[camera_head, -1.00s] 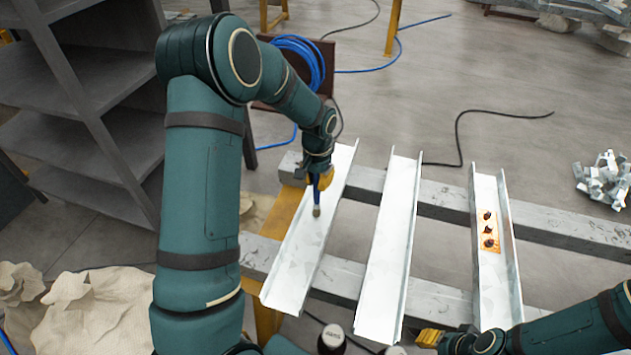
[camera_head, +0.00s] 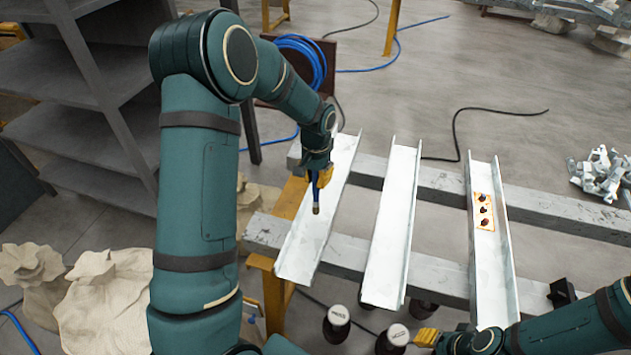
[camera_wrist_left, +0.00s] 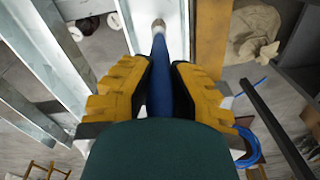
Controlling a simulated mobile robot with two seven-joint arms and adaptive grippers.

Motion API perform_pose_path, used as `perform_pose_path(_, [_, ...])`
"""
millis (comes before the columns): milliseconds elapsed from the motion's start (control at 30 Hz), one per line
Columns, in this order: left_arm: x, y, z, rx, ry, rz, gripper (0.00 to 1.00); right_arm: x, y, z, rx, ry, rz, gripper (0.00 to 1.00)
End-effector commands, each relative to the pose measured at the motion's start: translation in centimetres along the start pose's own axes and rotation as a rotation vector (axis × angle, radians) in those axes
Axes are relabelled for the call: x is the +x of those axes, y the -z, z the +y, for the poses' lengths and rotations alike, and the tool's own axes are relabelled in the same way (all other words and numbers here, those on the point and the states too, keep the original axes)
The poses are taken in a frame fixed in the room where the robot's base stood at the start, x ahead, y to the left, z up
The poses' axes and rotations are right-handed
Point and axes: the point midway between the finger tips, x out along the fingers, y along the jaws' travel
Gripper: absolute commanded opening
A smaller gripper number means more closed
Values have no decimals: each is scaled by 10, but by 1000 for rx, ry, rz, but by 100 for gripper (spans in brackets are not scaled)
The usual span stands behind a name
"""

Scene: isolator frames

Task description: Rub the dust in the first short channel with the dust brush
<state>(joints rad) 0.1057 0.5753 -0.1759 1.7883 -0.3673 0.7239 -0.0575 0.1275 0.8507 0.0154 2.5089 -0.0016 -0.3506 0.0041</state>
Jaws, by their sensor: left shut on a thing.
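My left gripper (camera_head: 319,177) is shut on the dust brush (camera_head: 316,208), whose blue handle points down to a pale tip. The tip appears over the leftmost metal channel (camera_head: 297,256), about midway along it. I cannot tell whether it touches the channel floor. The brush (camera_wrist_left: 158,76) also shows in the left wrist view between the yellow fingers of the gripper (camera_wrist_left: 161,78), its tip over the white channel surface. I cannot make out dust clearly. My right gripper (camera_head: 428,337) is at the bottom, near the right channel (camera_head: 490,265); whether it is open cannot be seen.
A middle channel (camera_head: 390,240) lies between the other two, all across grey beams (camera_head: 545,215). The right channel carries an orange-edged patch (camera_head: 485,223) with small dark pieces. Bottles with white lids (camera_head: 337,316) stand below. A grey shelf (camera_head: 90,130) is at left.

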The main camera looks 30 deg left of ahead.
Motion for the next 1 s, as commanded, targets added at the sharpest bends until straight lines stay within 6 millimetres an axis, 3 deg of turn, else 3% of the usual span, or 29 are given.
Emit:
perform_pose_path(600, [-54, 2, 3, 0, -1, -5, 0, -38, 8, -14, 7, -2, 13, 38])
perform_pose_path(1000, [-56, 2, 3, 0, -1, -6, 0, -38, 9, -14, 8, -2, 17, 38])
